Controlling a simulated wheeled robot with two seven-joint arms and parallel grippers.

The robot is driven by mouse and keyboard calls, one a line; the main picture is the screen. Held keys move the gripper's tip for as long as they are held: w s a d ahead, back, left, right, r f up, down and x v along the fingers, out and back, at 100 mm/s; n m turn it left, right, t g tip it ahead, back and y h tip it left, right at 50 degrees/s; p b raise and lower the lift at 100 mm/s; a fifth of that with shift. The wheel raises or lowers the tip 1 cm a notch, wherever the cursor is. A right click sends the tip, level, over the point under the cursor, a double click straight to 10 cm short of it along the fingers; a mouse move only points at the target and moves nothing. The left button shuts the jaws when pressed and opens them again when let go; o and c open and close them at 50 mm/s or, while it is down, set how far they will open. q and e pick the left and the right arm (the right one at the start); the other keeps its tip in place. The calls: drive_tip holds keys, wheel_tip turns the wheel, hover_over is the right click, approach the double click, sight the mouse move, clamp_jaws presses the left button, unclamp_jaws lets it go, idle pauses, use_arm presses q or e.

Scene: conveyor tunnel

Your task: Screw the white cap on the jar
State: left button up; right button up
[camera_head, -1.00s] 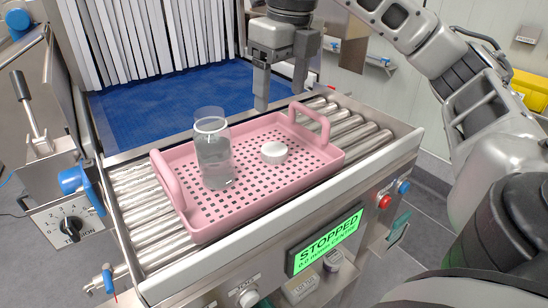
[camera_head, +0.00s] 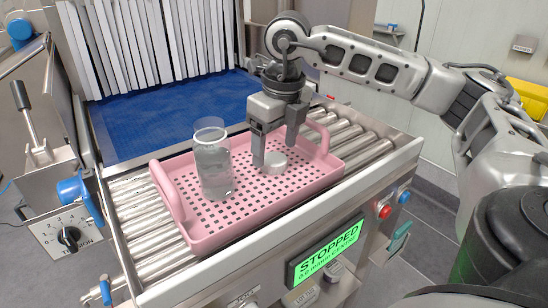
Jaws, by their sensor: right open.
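A clear glass jar (camera_head: 214,172) stands upright and open-topped in the left half of the pink tray (camera_head: 200,238). The white cap (camera_head: 273,163) lies on the tray floor to the right of the jar. My right gripper (camera_head: 272,160) is open and points down at the cap, with one finger at its left side and the other behind and to its right. I cannot tell whether the fingers touch the cap. The near finger hides part of the cap. My left gripper is not in view.
The tray rests on metal rollers (camera_head: 130,208) of the conveyor, and its raised handles (camera_head: 168,190) stand at both ends. A blue belt (camera_head: 160,105) leads to white strip curtains behind. A green "STOPPED" display (camera_head: 326,250) and buttons line the front.

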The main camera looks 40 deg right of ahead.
drive_tip(key=shift+w+f, duration=0.15)
drive_tip(key=shift+f, duration=1.05)
drive_tip(key=c, duration=1)
drive_tip(key=shift+r, duration=0.15)
drive_tip(key=shift+c, duration=0.2)
drive_tip(key=shift+r, duration=0.2)
wheel_tip(320, 180, up, 2)
drive_tip(key=shift+w+r+b, duration=0.1)
drive_tip(key=shift+r+b, duration=0.05)
drive_tip(key=shift+b, duration=0.4)
drive_tip(key=s+a+r, duration=1)
drive_tip(key=shift+p, duration=0.35)
